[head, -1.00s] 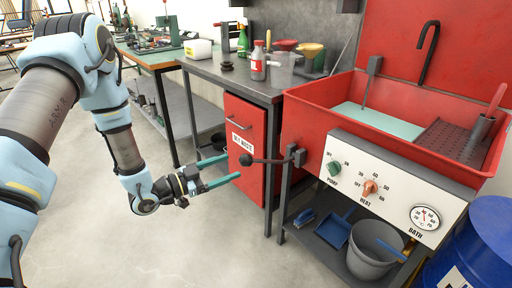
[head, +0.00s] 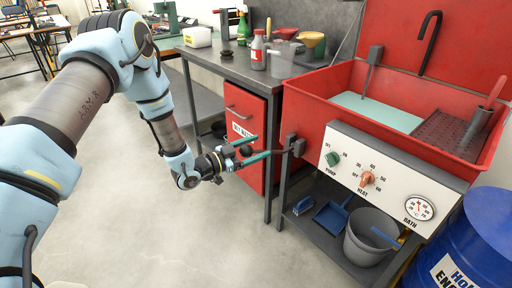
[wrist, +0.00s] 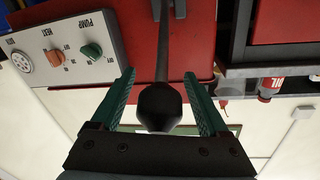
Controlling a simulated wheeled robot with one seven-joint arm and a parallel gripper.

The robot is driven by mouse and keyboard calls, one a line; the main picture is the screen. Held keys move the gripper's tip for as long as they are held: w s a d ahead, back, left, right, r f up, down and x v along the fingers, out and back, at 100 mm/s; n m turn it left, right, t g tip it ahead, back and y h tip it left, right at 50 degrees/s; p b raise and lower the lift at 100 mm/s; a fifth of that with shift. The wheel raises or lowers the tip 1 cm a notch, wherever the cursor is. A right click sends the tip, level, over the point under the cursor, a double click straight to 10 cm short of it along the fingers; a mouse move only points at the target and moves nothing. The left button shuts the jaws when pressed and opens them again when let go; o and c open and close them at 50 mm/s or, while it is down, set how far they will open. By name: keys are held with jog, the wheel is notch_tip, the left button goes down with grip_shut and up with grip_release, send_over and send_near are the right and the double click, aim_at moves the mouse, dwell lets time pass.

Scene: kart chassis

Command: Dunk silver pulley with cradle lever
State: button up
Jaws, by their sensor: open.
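The cradle lever is a dark rod with a black knob (head: 247,150), on a bracket (head: 292,146) at the left side of the red bath (head: 310,108). My gripper (head: 262,146) is open with its green fingers on either side of the lever. In the wrist view the black knob (wrist: 159,107) sits between the two fingers (wrist: 159,76), near the palm, with a gap on each side. The lever's rod runs away from the palm toward the bracket. I cannot make out a silver pulley in either view.
The bath's front panel has a green pump knob (head: 332,159), an orange heat knob (head: 367,178) and a gauge (head: 419,208). A red drawer cabinet (head: 243,113) stands behind my gripper. A grey bucket (head: 370,238) sits below, and a blue drum (head: 480,245) stands at right.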

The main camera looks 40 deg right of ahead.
jog(key=shift+c, duration=0.3)
grip_shut()
dwell(1.0)
